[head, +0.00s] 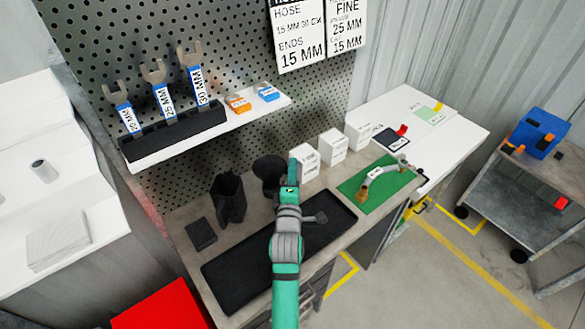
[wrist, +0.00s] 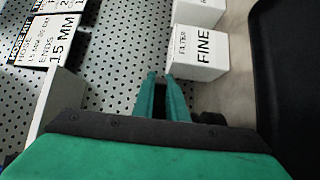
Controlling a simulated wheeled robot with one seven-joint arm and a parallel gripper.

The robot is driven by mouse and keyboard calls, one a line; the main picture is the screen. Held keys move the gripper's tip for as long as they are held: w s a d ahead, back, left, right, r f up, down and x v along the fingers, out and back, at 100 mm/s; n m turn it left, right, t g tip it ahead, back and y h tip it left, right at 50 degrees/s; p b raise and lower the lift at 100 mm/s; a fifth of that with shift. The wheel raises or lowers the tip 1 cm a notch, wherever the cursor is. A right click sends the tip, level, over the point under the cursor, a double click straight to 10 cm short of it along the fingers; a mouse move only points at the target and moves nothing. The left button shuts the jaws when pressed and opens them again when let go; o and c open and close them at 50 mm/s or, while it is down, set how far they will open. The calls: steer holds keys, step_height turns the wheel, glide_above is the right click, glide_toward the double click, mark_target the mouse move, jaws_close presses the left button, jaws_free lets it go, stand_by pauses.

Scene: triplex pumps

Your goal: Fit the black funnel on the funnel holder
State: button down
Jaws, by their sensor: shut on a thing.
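My gripper (head: 292,163) is over the back of the workbench, near the pegboard. In the wrist view its green fingers (wrist: 160,84) are close together with something dark between them. A black, wide-topped, funnel-like shape (head: 268,168) shows right beside my gripper in the head view. I take it to be the black funnel, though its contact with the fingers is not clear. In the wrist view a small black part (wrist: 212,119) shows to the right of the fingers. I cannot clearly make out the funnel holder.
White boxes (head: 333,145) stand to the right of my gripper; one reads FINE (wrist: 197,50). A black tray (head: 232,275) lies in front. A black open container (head: 228,198) stands left. A shelf with wrenches (head: 160,155) hangs above. A green mat (head: 352,189) holds a hose fitting (head: 377,176).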

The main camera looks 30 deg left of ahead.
steer(key=shift+f, duration=0.75)
steer(key=c, duration=1.7)
jaws_free()
steer(key=v, duration=1.1)
steer(key=shift+f, duration=0.1)
